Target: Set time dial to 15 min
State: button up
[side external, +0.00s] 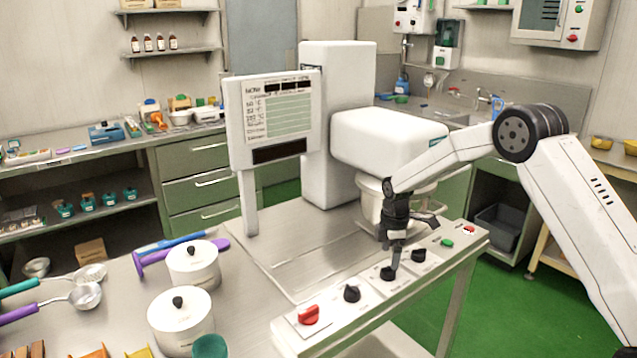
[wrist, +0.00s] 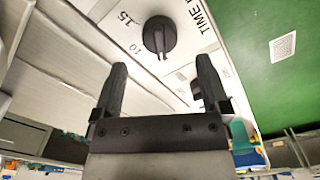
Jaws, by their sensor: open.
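The time dial (wrist: 160,36) is a round black knob with a raised ridge, on a white panel marked "TIME", "15" and "10" in the wrist view. Its ridge runs roughly up and down the picture, its lower end past the "10"; the exact setting is unclear. My gripper (wrist: 161,68) is open and empty, its two black fingers apart, with the dial beyond and between the tips. In the side view my gripper (side external: 394,264) points down at a black knob (side external: 388,274) on the sloped panel; whether it touches is unclear.
The panel also carries a red knob (side external: 309,315), black knobs on either side (side external: 352,293) (side external: 418,256), a green button (side external: 447,243) and a red button (side external: 470,230). A white mixer (side external: 390,137) and a text board (side external: 276,118) stand behind. White pots (side external: 181,318) are left.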

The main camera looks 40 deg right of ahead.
aim_at(389, 267)
jog(key=shift+f, duration=2.55)
jog(key=c, duration=1.3)
